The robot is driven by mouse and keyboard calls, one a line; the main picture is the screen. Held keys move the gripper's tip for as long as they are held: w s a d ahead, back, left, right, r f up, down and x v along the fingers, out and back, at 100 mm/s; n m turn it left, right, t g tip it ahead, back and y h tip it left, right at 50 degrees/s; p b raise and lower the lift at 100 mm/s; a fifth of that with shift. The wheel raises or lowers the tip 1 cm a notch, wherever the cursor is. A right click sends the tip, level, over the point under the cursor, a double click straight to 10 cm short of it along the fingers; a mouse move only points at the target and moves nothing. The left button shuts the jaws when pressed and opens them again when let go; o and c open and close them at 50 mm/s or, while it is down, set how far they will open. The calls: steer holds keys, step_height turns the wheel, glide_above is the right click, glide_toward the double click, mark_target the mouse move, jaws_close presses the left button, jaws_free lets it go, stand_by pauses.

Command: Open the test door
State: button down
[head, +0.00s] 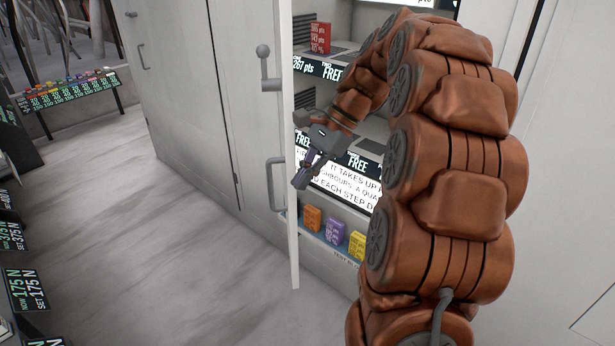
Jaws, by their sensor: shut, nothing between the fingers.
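The white test door (281,170) stands swung open, seen nearly edge-on in the middle of the head view. It has a round-knobbed latch (266,68) near its top and a grey bar handle (273,184) lower down. Behind it the cabinet's shelves are exposed. My gripper (301,181) is shut and empty. It is on the cabinet side of the door, just right of the door's inner face in the picture. I cannot tell whether it touches the door. My copper-coloured arm hides much of the cabinet's right part.
Small boxes stand inside the cabinet: red (320,38), orange (312,218), purple (335,230) and yellow (357,244). Closed white cabinet doors (180,90) line the left. A display stand (70,90) is farther left. The pale floor (165,250) left of the door is clear.

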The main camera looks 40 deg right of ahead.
steer(key=d+r+m+t, duration=0.1)
steer(key=d+m+t, duration=0.35)
steer(key=d, duration=1.05)
steer(key=w+a+f+m+g+p, duration=0.1)
steer(key=w+a+f+p, duration=0.2)
steer(key=w+a+f, duration=0.3)
steer(key=shift+a+f+m+y, duration=0.35)
steer(key=shift+a+y, duration=0.05)
steer(key=shift+a, duration=1.3)
steer(key=shift+g, duration=0.25)
